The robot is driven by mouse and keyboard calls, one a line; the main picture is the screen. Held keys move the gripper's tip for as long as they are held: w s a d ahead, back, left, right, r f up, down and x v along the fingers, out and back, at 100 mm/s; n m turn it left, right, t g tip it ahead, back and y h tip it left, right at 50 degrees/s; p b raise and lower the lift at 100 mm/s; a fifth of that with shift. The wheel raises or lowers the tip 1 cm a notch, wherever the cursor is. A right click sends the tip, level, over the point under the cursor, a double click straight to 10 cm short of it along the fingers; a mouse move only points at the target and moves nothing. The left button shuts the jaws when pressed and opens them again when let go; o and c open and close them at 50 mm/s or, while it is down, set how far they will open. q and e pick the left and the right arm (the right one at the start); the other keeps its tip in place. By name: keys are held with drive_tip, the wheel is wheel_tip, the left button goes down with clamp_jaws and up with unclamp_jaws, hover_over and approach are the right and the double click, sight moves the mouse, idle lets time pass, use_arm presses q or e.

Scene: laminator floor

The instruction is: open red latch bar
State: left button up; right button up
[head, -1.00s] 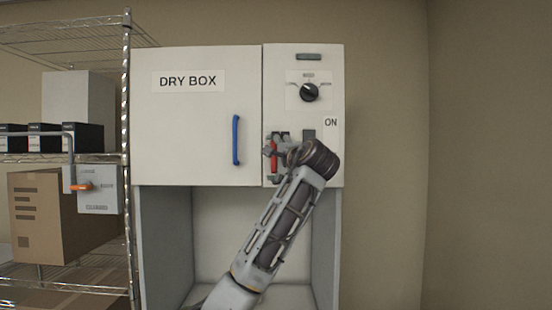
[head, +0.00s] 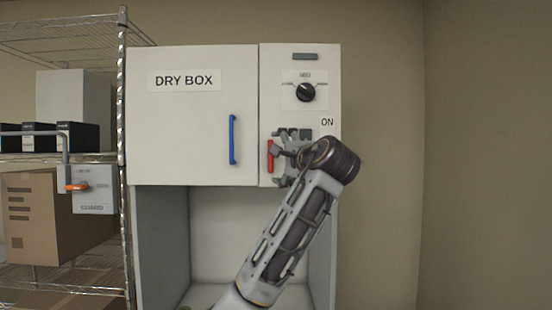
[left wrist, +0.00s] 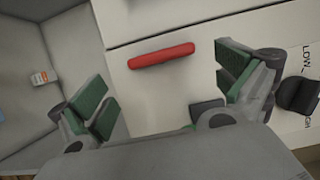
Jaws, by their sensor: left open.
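The red latch bar (head: 270,157) is on the narrow right panel of the dry box, near its lower left edge. It stands upright in the head view. In the left wrist view the whole red bar (left wrist: 161,55) shows on the pale panel, beyond and between the fingertips. My left gripper (head: 292,152) is just right of the bar in the head view. The left gripper (left wrist: 167,88) is open, with green finger pads either side and nothing between them. I cannot tell whether it touches the bar. My right gripper is in neither view.
The dry box door (head: 190,125) has a blue handle (head: 233,139). A black knob (head: 306,92) sits above my gripper. At left, a wire shelf (head: 123,210) holds boxes and a guard panel with an orange-tipped lever (head: 76,187). The wall at right is clear.

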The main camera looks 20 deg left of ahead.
use_arm(q)
drive_tip(key=v, duration=0.5)
drive_tip(key=shift+s, duration=0.1)
idle(0.4)
